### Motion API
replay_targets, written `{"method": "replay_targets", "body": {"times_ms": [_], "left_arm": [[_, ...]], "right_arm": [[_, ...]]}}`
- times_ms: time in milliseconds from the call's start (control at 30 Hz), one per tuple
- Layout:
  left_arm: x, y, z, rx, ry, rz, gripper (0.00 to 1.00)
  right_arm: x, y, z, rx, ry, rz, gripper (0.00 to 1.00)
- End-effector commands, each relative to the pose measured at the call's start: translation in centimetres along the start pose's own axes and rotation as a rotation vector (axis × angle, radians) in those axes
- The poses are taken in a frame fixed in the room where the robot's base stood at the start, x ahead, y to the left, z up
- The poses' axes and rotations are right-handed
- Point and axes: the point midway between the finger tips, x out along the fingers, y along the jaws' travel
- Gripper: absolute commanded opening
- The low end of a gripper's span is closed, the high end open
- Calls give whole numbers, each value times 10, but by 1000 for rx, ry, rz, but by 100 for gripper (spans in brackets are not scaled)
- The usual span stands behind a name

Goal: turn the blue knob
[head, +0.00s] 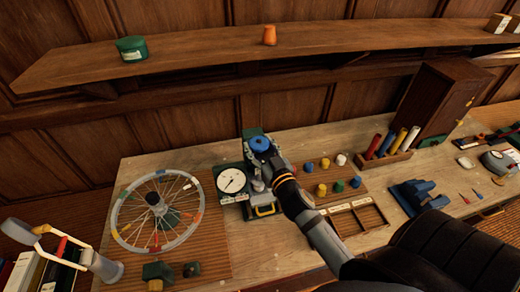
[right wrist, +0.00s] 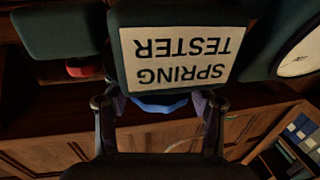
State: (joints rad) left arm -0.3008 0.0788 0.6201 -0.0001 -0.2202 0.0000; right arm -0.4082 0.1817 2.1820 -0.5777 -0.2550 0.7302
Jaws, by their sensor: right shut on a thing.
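In the right wrist view a blue rim of the knob (right wrist: 160,106) shows between my two fingertips. My right gripper (head: 267,161) reaches in from the lower right and is shut on the knob; its fingers hide part of it in the head view. The tester's white label (right wrist: 184,58) appears upside down in the right wrist view.
A dial gauge (head: 231,181) is just left of the gripper. A spoked wheel (head: 157,214) lies further left. Coloured pegs (head: 339,186), a divided wooden tray (head: 371,217) and a rack of coloured tubes (head: 398,155) are to the right. A wooden shelf (head: 200,55) runs above.

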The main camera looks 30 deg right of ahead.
Motion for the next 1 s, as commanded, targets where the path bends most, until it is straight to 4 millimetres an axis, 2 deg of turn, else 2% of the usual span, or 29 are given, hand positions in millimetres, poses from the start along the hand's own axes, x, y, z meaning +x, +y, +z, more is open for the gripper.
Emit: {"method": "replay_targets", "body": {"times_ms": [233,833,867,1000], "left_arm": [[12,0,1,0,0,0,40],[14,0,1,0,1,-1,40],[14,0,1,0,1,-1,40],[14,0,1,0,1,-1,40]], "right_arm": [[0,0,3,5,-5,95,26],[0,0,2,-1,-9,127,26],[0,0,2,-1,-9,127,61],[0,0,1,-1,-8,127,80]]}}
